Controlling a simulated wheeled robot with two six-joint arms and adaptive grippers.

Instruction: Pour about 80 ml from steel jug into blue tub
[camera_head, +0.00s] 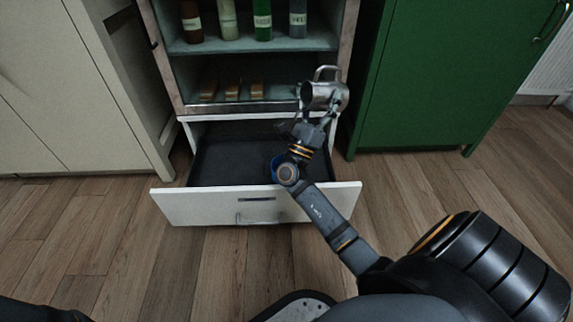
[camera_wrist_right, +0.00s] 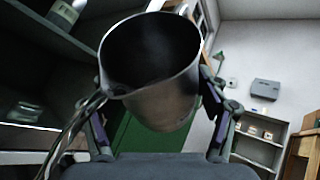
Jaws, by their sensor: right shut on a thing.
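The steel jug (camera_head: 325,96) is held up in front of the cabinet, above the right part of the open drawer. It looks tilted, with its handle toward the top of the head view; I cannot tell how far. My right gripper (camera_head: 317,112) is shut on it. In the right wrist view the jug (camera_wrist_right: 160,100) sits between both fingers, its open mouth dark inside; its liquid level cannot be read. The blue tub (camera_head: 275,166) stands in the drawer, mostly hidden behind my right wrist. No stream is visible. My left gripper is not in view.
The white drawer (camera_head: 190,208) is pulled out below an open cabinet. Several bottles (camera_head: 262,18) stand on its upper shelf and small brown blocks (camera_head: 232,90) lie on the lower one. A green cabinet (camera_head: 430,80) stands right. The drawer's left part is empty.

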